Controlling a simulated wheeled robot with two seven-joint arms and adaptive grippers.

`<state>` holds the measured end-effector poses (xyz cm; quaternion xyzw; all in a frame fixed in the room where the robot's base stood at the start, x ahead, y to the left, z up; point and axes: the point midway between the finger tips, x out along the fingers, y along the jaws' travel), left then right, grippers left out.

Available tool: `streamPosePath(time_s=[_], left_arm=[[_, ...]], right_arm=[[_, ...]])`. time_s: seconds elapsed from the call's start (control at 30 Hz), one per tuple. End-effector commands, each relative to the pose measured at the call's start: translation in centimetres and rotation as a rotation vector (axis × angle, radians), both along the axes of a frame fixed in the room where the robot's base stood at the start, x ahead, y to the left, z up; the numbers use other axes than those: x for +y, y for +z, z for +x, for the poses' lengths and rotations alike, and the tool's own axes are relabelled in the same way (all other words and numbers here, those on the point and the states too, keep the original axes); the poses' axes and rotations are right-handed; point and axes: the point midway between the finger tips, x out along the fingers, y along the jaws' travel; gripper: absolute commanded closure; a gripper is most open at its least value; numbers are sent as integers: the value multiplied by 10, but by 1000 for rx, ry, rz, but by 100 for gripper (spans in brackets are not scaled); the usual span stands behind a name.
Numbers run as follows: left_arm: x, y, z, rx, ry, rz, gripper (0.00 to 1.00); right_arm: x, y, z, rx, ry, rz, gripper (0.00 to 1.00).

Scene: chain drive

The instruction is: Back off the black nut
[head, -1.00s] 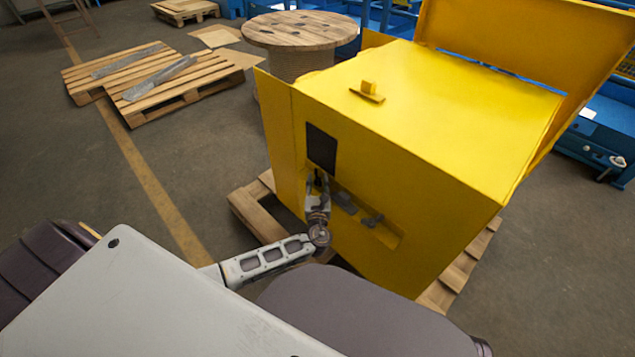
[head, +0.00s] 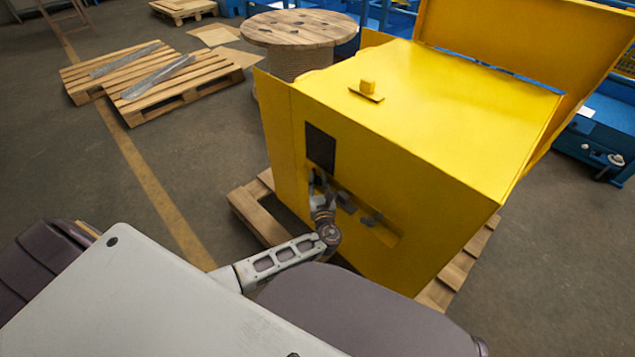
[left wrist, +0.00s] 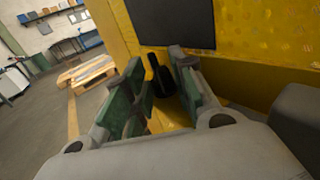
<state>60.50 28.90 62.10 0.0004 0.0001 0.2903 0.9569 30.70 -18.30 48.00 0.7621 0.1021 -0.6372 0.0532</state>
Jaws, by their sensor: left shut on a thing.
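The black nut (left wrist: 162,82) shows in the left wrist view as a dark, rounded piece between my fingers, in front of the yellow machine's face. My left gripper (left wrist: 156,76) is shut on it, one finger on each side. In the head view my left gripper (head: 317,180) is at the machine's front, just below a dark square panel (head: 321,147). The nut is too small and covered to make out there. My right gripper is in neither view.
The yellow machine (head: 420,130) stands on a wooden pallet (head: 255,215), its lid raised. Grey parts (head: 347,201) sit in a recess right of my left gripper.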

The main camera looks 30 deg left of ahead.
Motion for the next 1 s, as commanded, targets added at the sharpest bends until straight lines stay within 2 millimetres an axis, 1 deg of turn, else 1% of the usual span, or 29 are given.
streamPosePath(time_s=[0.3,0.33,0.4,1.0], left_arm=[[1,1,1,-2,5,0,98],[1,1,1,-2,5,0,72],[1,1,1,-2,5,0,65],[1,0,0,-2,-26,1,65]], right_arm=[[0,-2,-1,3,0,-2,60],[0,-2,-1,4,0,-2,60],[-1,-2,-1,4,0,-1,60],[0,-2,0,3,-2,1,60]])
